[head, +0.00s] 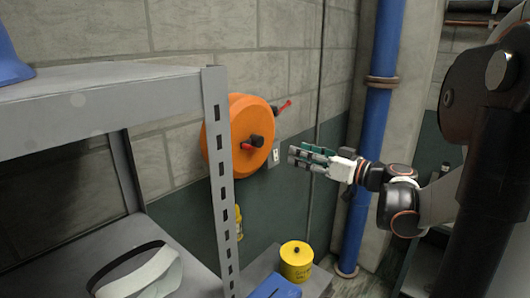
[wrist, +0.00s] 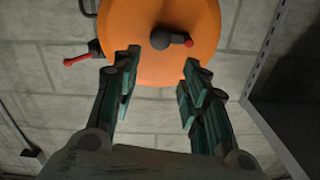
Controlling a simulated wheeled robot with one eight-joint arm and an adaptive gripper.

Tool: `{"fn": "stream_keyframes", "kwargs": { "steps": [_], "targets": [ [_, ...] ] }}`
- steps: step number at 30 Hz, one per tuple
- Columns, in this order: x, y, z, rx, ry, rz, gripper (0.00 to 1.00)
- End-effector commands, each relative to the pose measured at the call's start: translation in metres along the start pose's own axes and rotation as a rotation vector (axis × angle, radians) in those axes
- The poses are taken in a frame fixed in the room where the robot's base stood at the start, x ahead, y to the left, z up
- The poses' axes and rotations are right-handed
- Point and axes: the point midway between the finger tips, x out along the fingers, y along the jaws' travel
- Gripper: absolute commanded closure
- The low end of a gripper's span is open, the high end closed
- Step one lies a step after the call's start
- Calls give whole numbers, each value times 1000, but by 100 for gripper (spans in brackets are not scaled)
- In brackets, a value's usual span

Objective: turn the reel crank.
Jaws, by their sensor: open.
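The orange reel (head: 228,115) is mounted on the block wall, partly hidden by the shelf post in the head view. It fills the top middle of the wrist view (wrist: 160,65). On its face is a black hub with a short red-ended handle (head: 247,146), also in the wrist view (wrist: 188,43). A second, red lever (head: 285,105) sticks out past the rim; it shows at left in the wrist view (wrist: 77,60). I cannot tell for sure which is the crank. My gripper (head: 293,155) is open and empty, pointing at the reel, apart from both handles.
A grey metal shelf (head: 216,150) stands left of the reel; its edge also shows at right in the wrist view (wrist: 262,62). A blue pipe (head: 380,110) runs up the wall at right. A yellow canister (head: 297,265) stands low, below my gripper. A wall outlet (head: 276,157) is beside the reel.

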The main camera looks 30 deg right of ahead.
Motion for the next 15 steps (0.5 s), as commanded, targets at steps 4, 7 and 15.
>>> {"fn": "stream_keyframes", "kwargs": {
  "steps": [4, 7, 15],
  "targets": [
    [7, 0, -1, -23, 0, -2, 59],
    [20, -1, -1, -22, 0, -5, 59],
    [73, -1, -1, -20, 0, -5, 59]
  ]
}}
